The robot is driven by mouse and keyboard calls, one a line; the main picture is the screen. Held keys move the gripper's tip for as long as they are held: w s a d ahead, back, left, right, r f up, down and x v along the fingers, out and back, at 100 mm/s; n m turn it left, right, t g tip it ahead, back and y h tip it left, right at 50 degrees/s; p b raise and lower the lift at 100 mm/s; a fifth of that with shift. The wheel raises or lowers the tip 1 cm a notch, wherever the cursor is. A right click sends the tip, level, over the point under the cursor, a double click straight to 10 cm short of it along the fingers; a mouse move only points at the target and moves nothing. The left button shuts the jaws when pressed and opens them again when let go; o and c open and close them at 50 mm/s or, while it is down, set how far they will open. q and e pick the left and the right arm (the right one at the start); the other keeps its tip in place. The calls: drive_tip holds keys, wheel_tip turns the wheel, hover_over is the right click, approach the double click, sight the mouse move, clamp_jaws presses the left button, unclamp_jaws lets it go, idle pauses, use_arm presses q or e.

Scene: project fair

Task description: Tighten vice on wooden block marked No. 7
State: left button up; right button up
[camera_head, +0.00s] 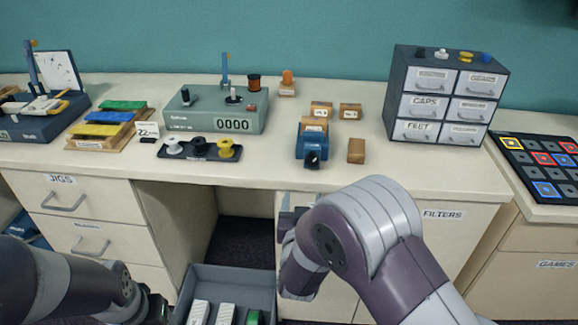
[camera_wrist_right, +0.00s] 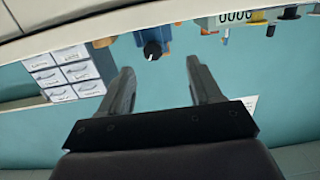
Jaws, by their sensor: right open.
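The blue vice (camera_head: 311,142) stands near the counter's front edge, its black knob (camera_head: 312,160) facing me. A wooden block (camera_head: 314,124) shows at its top; I cannot read a number on it or see how tightly it sits. The vice (camera_wrist_right: 154,38) also shows in the right wrist view, beyond the fingertips. My right gripper (camera_wrist_right: 160,72) is open and empty, apart from the vice; in the head view it (camera_head: 290,208) is mostly hidden by its arm, at the counter's front edge. My left gripper (camera_head: 156,308) is low at the left, its fingers unclear.
Loose wooden blocks lie behind the vice (camera_head: 350,111) and right of it (camera_head: 356,151). A black spool holder (camera_head: 200,152) and a counter machine (camera_head: 218,110) stand left. A drawer cabinet (camera_head: 440,95) stands right. An open grey bin (camera_head: 232,276) is below the counter.

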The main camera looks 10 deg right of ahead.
sight(312, 161)
drive_tip(key=shift+t+h, duration=0.3)
drive_tip(key=shift+t, duration=0.1)
drive_tip(key=x, duration=0.4)
drive_tip(key=d+r+x, duration=0.1)
drive_tip(key=x, duration=0.7)
drive_tip(key=shift+s+d+r, duration=0.15)
drive_tip(key=shift+d+r, duration=0.1)
drive_tip(key=shift+d, duration=0.15)
use_arm(q)
drive_tip(key=shift+s+d+n+g, duration=0.3)
drive_tip(key=shift+s+d+g, duration=0.15)
drive_tip(key=shift+s, duration=0.4)
use_arm(e)
drive_tip(key=shift+w, duration=0.45)
